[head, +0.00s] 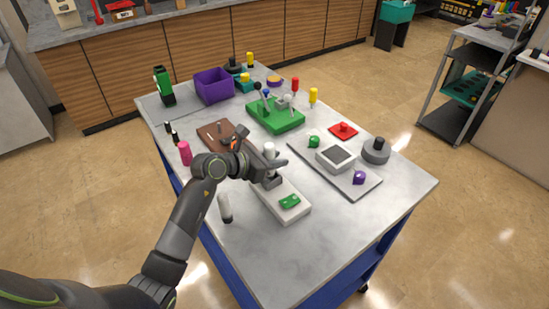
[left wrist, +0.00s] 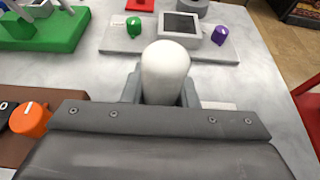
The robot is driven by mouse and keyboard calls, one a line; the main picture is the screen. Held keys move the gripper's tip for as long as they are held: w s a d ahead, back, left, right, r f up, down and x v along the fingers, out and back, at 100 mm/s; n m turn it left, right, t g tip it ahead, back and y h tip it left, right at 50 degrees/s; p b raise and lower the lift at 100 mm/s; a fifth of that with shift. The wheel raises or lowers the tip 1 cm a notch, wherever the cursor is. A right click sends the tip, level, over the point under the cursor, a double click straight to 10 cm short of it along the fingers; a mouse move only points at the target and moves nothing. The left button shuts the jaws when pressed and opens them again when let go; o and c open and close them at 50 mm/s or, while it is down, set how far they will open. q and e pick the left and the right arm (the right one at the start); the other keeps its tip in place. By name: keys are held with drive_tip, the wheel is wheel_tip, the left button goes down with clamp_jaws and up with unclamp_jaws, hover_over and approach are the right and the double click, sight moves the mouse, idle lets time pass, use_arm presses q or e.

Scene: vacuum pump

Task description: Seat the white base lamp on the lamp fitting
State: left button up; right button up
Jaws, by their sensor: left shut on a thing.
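My left gripper (head: 272,168) is shut on a lamp with a rounded white top (head: 269,149). In the left wrist view, the lamp (left wrist: 166,70) stands up between the two grey fingers (left wrist: 161,92); its lower end is hidden by the gripper. The gripper is over the far end of a white plate (head: 294,212) with a green part (head: 290,201) at its near end. The lamp fitting cannot be made out; whatever is under the lamp is hidden. Another lamp, white with a dark end (head: 225,207), stands left of the plate. My right gripper is not in view.
A grey board (head: 314,169) with a white screened box (head: 336,157) and green and purple knobs lies to the right. A green fixture (head: 275,116), brown board (head: 220,135) and purple bin (head: 214,87) stand farther back. The table's near right is clear.

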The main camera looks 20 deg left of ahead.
sight(273, 143)
use_arm(q)
drive_tip(key=shift+f+b, duration=0.75)
drive_tip(key=shift+f, duration=0.15)
drive_tip(key=shift+f, duration=0.25)
idle(0.8)
drive_tip(key=shift+f+b, duration=0.6)
idle(0.5)
drive_tip(key=o, duration=1.1)
drive_tip(key=shift+r, duration=0.1)
drive_tip(key=shift+r+p, duration=3.85)
drive_tip(key=shift+r, duration=0.6)
